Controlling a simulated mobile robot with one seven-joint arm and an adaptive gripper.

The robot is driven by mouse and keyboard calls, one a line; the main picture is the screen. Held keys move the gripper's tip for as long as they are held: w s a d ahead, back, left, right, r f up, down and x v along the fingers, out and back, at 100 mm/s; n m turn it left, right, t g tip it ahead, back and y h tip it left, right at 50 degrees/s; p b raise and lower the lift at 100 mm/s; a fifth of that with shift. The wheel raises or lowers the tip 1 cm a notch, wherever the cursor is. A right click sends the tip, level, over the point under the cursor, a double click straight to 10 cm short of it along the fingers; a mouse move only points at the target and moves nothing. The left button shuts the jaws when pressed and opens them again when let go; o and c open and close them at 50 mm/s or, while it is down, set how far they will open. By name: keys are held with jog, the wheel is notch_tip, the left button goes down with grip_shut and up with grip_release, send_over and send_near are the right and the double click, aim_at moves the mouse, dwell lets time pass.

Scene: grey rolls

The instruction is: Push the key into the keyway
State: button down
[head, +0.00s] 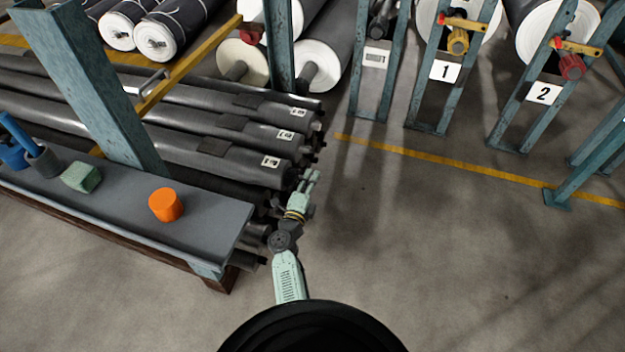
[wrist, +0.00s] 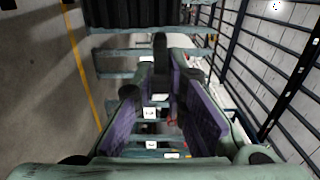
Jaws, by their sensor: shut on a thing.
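My gripper (head: 309,182) is beside the right-hand ends of the stacked dark rolls (head: 225,150) in the head view. In the wrist view its two purple-padded fingers (wrist: 160,85) reach forward. They are shut on a small dark piece (wrist: 160,50) at their tips, which seems to be the key; its outline is hard to make out. A dark ribbed shape (wrist: 150,12) crosses the top of the wrist view ahead of the fingers. I cannot make out the keyway in either view, nor whether the key touches anything.
A grey shelf (head: 225,222) with an orange cylinder (head: 166,205), a green block (head: 81,177) and a blue-handled tool (head: 35,150) lies at the left. Numbered stands (head: 445,70) are at the back. The floor (head: 450,260) at right is clear.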

aim_at(301, 176)
jog(key=shift+w+a, duration=0.25)
jog(key=shift+a, duration=0.35)
jog(key=shift+a, duration=0.25)
jog(key=shift+w+a, duration=0.2)
jog(key=shift+a, duration=0.3)
jog(key=c, duration=1.6)
grip_release()
jog(key=shift+w+a+r, duration=0.1)
jog(key=shift+a, duration=0.1)
jog(key=shift+o, duration=0.2)
jog(key=v, duration=1.2)
jog(key=shift+c, duration=0.2)
